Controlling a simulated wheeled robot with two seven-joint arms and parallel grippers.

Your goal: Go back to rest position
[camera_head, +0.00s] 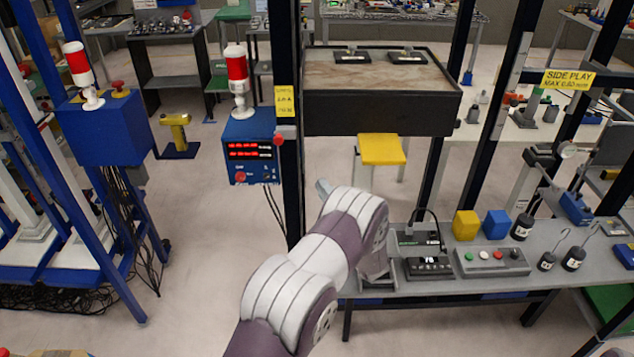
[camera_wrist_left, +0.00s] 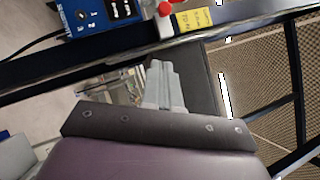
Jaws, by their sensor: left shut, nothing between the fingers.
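My left arm rises from the bottom middle of the head view, in white and purple shells. Its forearm and wrist hide most of the left gripper, and only a small grey tip (camera_head: 322,187) shows beside the dark post. In the left wrist view the left gripper (camera_wrist_left: 162,72) has its two grey fingers together, with nothing between them. My right gripper is not in view.
A dark post (camera_head: 289,120) stands close by the left gripper, carrying a blue display box (camera_head: 250,150). A grey bench (camera_head: 470,282) with a button box (camera_head: 492,262) and weights lies to the right. A yellow stool (camera_head: 381,149) stands behind. Open floor lies left of the arm.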

